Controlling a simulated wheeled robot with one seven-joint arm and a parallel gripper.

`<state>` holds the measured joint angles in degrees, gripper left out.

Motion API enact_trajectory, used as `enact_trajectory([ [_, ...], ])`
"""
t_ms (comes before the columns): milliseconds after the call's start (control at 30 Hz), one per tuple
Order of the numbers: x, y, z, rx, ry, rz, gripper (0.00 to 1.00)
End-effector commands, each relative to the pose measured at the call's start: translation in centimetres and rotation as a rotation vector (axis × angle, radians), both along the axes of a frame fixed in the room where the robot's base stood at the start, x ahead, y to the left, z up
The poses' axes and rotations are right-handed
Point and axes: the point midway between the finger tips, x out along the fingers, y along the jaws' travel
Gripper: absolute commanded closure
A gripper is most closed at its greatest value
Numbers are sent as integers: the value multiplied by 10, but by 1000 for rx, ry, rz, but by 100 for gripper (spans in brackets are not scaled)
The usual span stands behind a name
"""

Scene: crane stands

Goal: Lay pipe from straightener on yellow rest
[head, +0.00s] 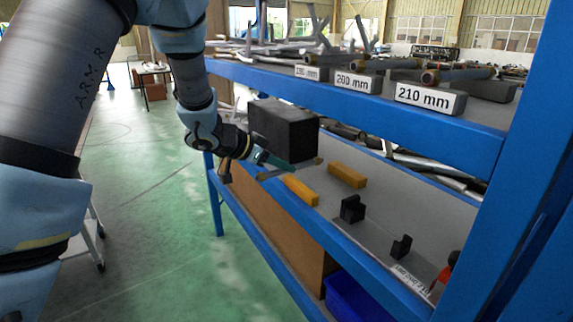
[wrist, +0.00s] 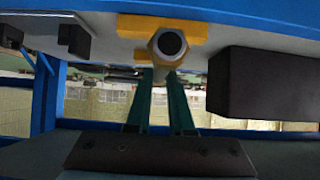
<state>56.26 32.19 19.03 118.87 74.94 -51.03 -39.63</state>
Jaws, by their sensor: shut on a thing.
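My gripper (head: 268,160) is shut on a short grey pipe (head: 290,169) above the lower shelf. In the wrist view the pipe's round open end (wrist: 169,43) faces the camera at the tips of the teal fingers (wrist: 160,78). The yellow rest shows as two yellow blocks, one nearer (head: 302,191) and one farther (head: 347,175). In the wrist view yellow (wrist: 190,27) lies right behind the pipe end; I cannot tell whether they touch. The straightener appears to be two black notched blocks (head: 352,209) (head: 400,248) to the right, with no pipe on them.
The blue upper shelf beam (head: 380,110) runs above, with size labels (head: 422,96). A blue bin (head: 352,300) stands below.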

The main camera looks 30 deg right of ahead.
Motion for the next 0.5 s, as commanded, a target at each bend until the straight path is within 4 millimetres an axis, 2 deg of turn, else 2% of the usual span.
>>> enact_trajectory([
  [267, 1, 2, 4, 1, -1, 4, 100],
  [500, -1, -21, 3, 1, -2, 0, 100],
])
